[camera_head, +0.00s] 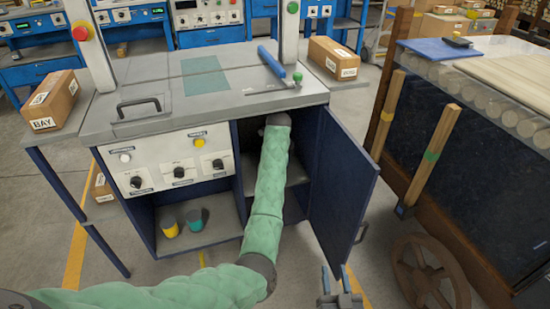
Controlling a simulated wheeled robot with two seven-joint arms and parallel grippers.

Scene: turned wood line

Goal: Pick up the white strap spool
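I cannot make out the white strap spool in the head view. My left arm, in a green sleeve, comes in from the lower left and reaches into the open right compartment of the cabinet (224,202). Its gripper is hidden inside, beneath the worktop, so its state and anything in it do not show. My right gripper (336,276) is at the bottom edge, in front of the cabinet. Its two fingers stand apart with nothing seen between them.
The blue cabinet door (342,190) stands open right of my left arm. A yellow cup (169,227) and a teal cup (194,220) stand in the lower left compartment. Cardboard boxes flank the worktop (160,85). A wheeled wooden cart (455,180) stands at right.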

